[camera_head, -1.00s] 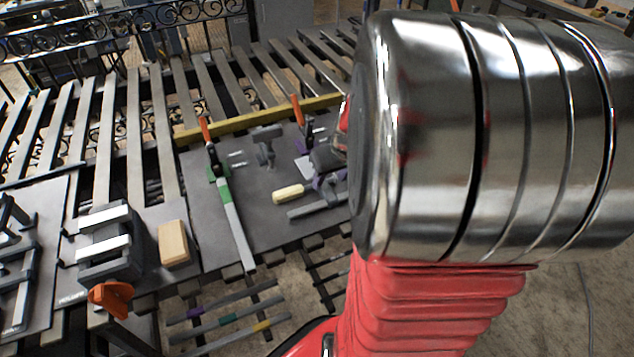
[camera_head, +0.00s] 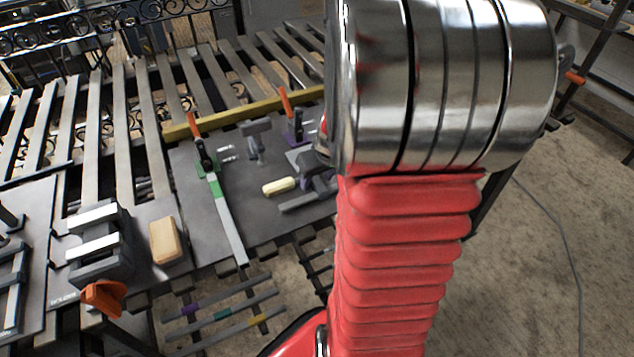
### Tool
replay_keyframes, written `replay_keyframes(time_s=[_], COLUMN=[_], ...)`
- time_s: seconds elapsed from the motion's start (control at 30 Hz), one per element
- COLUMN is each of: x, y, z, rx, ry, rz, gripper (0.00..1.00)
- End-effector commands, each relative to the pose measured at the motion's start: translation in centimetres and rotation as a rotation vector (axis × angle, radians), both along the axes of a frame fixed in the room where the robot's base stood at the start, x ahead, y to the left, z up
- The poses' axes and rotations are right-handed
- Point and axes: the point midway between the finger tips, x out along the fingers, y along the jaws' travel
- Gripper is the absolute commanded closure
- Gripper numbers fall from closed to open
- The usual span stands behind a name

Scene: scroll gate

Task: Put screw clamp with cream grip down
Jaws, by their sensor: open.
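The screw clamp's cream grip (camera_head: 280,186) lies on the dark work plate (camera_head: 250,220). Grey metal parts (camera_head: 306,203) lie just to the right of and below the grip; how they join is partly hidden. My gripper (camera_head: 312,163) shows only in part, dark grey, just left of my large silver wrist joint. It is open and close above and to the right of the cream grip. My arm hides most of the gripper and the right end of the clamp area.
A clamp with an orange handle and green-marked bar (camera_head: 228,220) lies left on the plate. Another orange-handled clamp (camera_head: 290,115) and a grey tool (camera_head: 255,135) stand behind. A yellow bar (camera_head: 225,118) runs along the back. A wood block (camera_head: 164,240) and vise (camera_head: 98,245) are left.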

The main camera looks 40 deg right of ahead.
Motion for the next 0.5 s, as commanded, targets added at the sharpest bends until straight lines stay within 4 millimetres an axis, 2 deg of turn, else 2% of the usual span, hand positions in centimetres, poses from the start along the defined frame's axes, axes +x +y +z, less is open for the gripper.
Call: replay_keyframes(time_s=[0.27, 0.5], x=[0.0, 0.0], y=[0.01, 0.01], z=[0.02, 0.02], rx=[0.0, 0.0], ry=[0.0, 0.0], rz=[0.0, 0.0], gripper=[0.55, 0.7])
